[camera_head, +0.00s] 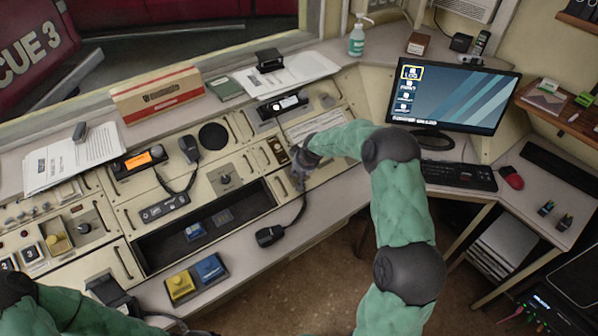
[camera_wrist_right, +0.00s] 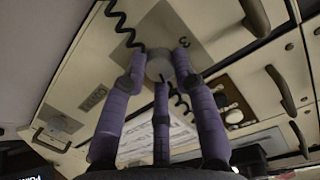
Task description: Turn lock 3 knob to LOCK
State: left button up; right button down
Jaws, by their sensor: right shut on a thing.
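In the right wrist view, a round grey knob (camera_wrist_right: 160,64) sits on a grey plate (camera_wrist_right: 205,30) marked with a 3. The three purple-grey fingers of my right gripper (camera_wrist_right: 160,75) are closed around the knob. A dark-edged label (camera_wrist_right: 93,98) is beside it, its text too small to read. In the head view, my right gripper (camera_head: 299,170) is at the console's right part and hides most of the knob. The knob's pointing direction cannot be made out. My left arm is at the lower left; its gripper (camera_head: 182,328) is mostly cut off at the bottom edge.
A coiled cord (camera_wrist_right: 122,28) runs close to the knob, leading to a black handset (camera_head: 269,236) on the console's front edge. A monitor (camera_head: 455,95) and keyboard (camera_head: 458,175) stand to the right.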

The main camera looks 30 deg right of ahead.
jog(key=shift+s+f+n+b, duration=0.15)
jog(key=shift+f+n+b, duration=0.05)
jog(key=shift+n, duration=0.9)
jog(key=shift+s+f+n+b, duration=0.15)
jog(key=shift+n+b, duration=0.05)
jog(key=shift+n, duration=0.9)
jog(key=shift+h, duration=0.3)
jog(key=c, duration=1)
grip_release()
jog(key=shift+d, duration=0.1)
jog(key=shift+r, duration=0.1)
jog(key=shift+w, duration=0.1)
jog(key=shift+r, duration=0.55)
jog(key=v, duration=1.1)
jog(key=shift+s+f, duration=0.15)
jog(key=shift+s, duration=0.2)
